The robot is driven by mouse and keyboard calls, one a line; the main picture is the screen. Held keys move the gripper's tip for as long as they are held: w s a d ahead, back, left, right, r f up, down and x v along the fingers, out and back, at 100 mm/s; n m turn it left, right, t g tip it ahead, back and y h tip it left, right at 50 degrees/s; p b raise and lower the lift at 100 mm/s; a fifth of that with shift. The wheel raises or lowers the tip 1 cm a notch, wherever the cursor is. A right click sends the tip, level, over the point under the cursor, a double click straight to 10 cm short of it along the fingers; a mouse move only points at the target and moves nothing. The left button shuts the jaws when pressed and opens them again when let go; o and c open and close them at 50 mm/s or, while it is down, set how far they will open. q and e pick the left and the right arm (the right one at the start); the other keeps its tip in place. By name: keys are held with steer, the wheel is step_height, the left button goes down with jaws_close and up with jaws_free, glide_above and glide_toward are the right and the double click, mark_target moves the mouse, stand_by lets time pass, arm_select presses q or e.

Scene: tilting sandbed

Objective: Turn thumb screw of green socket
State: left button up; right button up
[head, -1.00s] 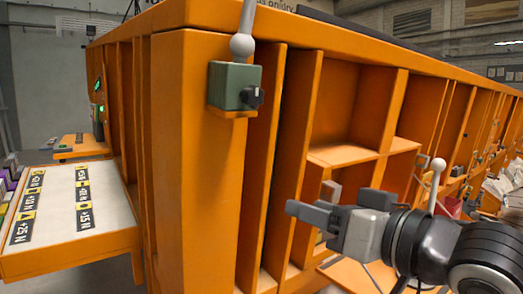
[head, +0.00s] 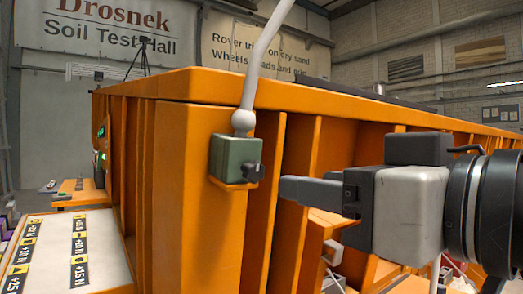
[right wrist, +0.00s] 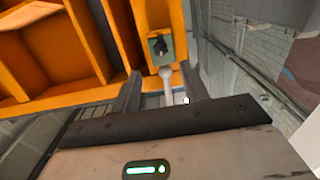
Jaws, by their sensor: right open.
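The green socket (head: 232,158) is fixed to the orange side of the sandbed (head: 180,150). Its dark thumb screw (head: 253,172) sticks out on the right face. A pale rod (head: 262,55) with a ball at its foot rises from the socket and leans right. My right gripper (head: 287,189) is open and empty, its fingers pointing left just right of the thumb screw, apart from it. In the right wrist view, the green socket (right wrist: 168,47) and thumb screw (right wrist: 159,46) lie beyond the open fingers, with the rod (right wrist: 168,82) between them. My left gripper is not in view.
Vertical orange ribs (head: 262,190) and open compartments lie right of the socket, behind my right gripper. A pale table (head: 75,250) with labelled weight marks stands at the lower left. The space in front of the socket looks clear.

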mark_target(257, 175)
steer(key=p+x, duration=0.4)
steer(key=x, duration=0.6)
steer(key=shift+w+a, duration=0.1)
steer(key=shift+c, duration=0.4)
steer(key=c, duration=0.8)
